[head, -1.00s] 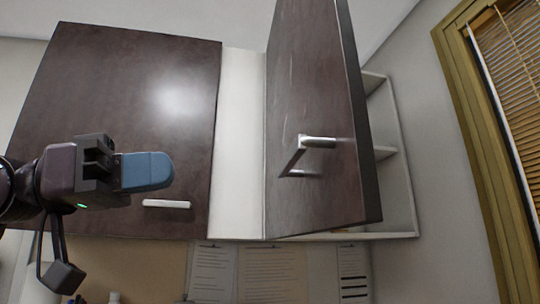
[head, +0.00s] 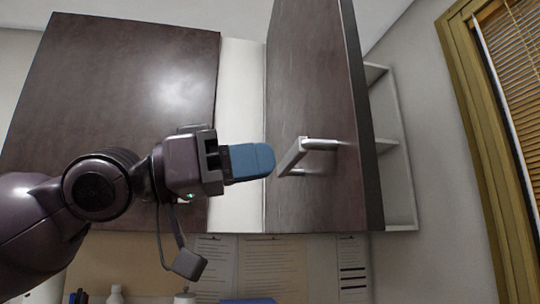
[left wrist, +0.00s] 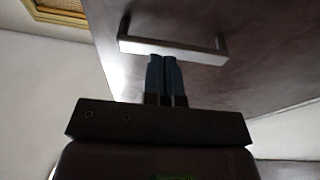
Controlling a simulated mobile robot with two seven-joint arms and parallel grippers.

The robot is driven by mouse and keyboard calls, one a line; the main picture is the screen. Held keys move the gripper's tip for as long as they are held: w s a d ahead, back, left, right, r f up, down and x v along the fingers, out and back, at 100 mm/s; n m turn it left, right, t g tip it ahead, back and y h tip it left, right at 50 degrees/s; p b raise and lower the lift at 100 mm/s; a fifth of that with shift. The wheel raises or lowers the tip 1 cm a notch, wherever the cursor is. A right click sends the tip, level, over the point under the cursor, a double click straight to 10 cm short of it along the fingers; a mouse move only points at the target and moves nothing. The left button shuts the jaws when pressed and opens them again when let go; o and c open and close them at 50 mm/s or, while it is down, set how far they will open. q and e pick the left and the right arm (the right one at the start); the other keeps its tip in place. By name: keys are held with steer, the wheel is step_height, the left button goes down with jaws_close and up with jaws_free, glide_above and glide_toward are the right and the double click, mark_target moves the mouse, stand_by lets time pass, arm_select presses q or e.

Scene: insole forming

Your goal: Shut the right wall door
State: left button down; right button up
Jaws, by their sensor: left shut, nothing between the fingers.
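The right wall door (head: 312,110) is dark brown and stands open, swung out from its cabinet, with the white shelves (head: 385,145) showing behind its free edge. Its metal bar handle (head: 303,155) sticks out from the outer face; it also shows in the left wrist view (left wrist: 172,47). My left gripper (head: 268,160) is shut and empty, its blue fingertips close to the left of the handle. In the left wrist view its fingers (left wrist: 167,62) point at the handle bar; I cannot tell whether they touch. My right gripper is not in view.
The left wall door (head: 120,90) is closed, partly behind my left arm. Papers (head: 272,265) hang on the wall below the cabinets. A window with a wooden frame (head: 480,140) and blinds is at the right. Bottles (head: 115,295) stand at the lower left.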

arm_select(q)
steer(key=shift+x, duration=0.95)
steer(key=shift+d, duration=0.1)
